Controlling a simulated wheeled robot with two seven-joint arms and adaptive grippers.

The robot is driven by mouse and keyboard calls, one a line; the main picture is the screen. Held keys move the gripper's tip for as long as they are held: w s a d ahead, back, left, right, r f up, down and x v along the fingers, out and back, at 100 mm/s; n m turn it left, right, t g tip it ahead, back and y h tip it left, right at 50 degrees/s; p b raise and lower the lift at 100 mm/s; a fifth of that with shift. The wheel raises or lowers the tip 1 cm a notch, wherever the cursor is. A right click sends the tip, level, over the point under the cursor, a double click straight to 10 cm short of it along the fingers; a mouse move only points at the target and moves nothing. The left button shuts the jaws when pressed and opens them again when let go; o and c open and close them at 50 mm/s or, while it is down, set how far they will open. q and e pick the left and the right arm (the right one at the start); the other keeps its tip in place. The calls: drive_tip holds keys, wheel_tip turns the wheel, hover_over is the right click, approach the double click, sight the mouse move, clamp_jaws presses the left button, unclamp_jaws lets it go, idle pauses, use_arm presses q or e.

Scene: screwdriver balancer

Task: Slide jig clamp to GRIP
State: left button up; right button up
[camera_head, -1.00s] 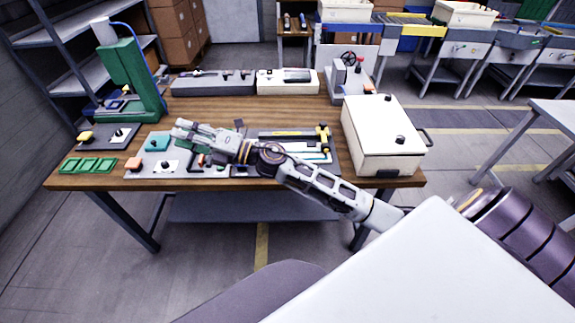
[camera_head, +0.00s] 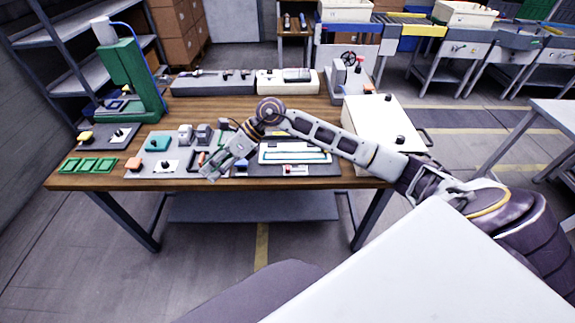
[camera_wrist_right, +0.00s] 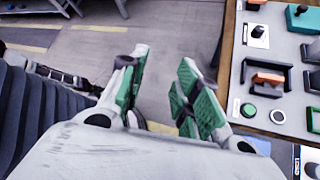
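An orange handle in a black U-shaped bracket sits on the grey panel (camera_head: 137,174); the handle shows best in the right wrist view (camera_wrist_right: 268,78). It may be the jig clamp, but no GRIP label is readable. My right gripper (camera_head: 212,171) hangs at the panel's front edge, beside the bracket. In the right wrist view its green-padded fingers (camera_wrist_right: 164,75) stand apart with nothing between them, over the floor just off the table edge. My left gripper is in no view.
A green button (camera_wrist_right: 248,110) sits close to the bracket. A teal block (camera_head: 157,144) and a black knob (camera_wrist_right: 258,32) are farther left on the panel. A dark tray (camera_head: 300,170) lies to the right. A cream box (camera_head: 375,120) stands at the table's right.

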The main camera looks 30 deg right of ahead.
drive_tip(key=w+d+f+n+h, duration=0.1)
drive_tip(key=d+h, duration=0.2)
drive_tip(key=d, duration=0.3)
drive_tip(key=d+f+h, duration=0.2)
drive_tip(key=d+h, duration=0.1)
drive_tip(key=d, duration=0.4)
wheel_tip(320, 180, up, 3)
drive_tip(key=g+h, duration=0.2)
drive_tip(key=h, duration=0.3)
hover_over(288, 167)
drive_tip(key=shift+f, duration=0.2)
drive_tip(key=shift+a+f, duration=0.1)
drive_tip(key=shift+f, duration=0.05)
wheel_tip(288, 167, down, 12)
drive_tip(key=shift+f+p, duration=0.15)
drive_tip(key=shift+p, duration=0.5)
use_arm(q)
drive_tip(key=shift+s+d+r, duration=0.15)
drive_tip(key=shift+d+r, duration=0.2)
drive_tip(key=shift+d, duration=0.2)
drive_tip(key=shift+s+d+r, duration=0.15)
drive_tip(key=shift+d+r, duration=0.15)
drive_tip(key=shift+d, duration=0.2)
use_arm(e)
drive_tip(key=shift+f, duration=0.65)
